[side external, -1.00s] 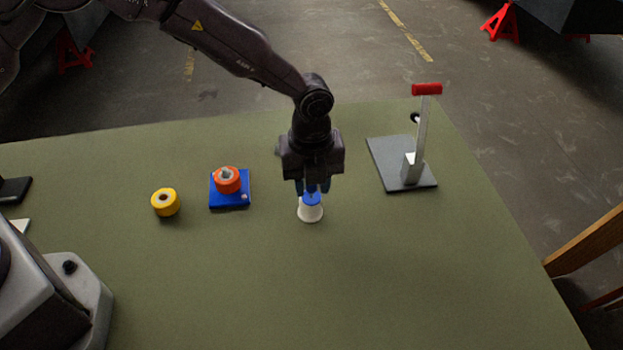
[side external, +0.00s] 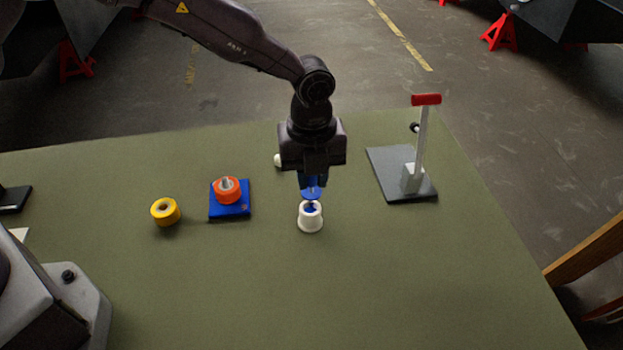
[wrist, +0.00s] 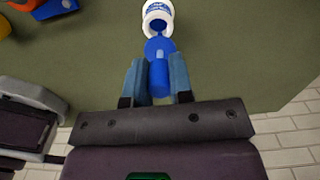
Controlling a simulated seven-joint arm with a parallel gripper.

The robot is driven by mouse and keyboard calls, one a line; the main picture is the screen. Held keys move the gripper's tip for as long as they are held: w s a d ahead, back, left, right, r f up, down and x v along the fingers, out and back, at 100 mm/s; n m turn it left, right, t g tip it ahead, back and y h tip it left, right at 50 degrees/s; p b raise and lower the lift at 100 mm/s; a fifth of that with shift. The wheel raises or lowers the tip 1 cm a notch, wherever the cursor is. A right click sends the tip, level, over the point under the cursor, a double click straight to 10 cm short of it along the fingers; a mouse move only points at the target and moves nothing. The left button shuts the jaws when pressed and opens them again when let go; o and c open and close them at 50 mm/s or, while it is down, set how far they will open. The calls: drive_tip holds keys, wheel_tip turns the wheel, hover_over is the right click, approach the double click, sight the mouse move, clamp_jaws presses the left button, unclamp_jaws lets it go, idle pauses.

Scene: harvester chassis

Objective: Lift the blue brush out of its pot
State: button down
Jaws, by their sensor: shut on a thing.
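The white pot (side external: 310,221) stands upright on the green table, below my gripper (side external: 311,183). My gripper points down and is shut on the blue brush (side external: 311,193). The brush's wide blue part is above the pot's rim, and blue also shows inside the pot's mouth, so its lower end seems still within or just at the opening. In the wrist view the brush (wrist: 158,72) sits between the two blue-grey fingers (wrist: 157,64), with the pot (wrist: 146,18) beyond its end. The fingers hide much of the handle in the side view.
A blue base with an orange ring (side external: 228,190) and a yellow ring (side external: 165,211) lie to the left. A grey stand with a red-topped lever (side external: 422,150) is at the right. A small pale object (side external: 278,160) is behind my gripper. The table front is clear.

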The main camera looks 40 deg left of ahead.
drive_tip(key=shift+r, duration=1.45)
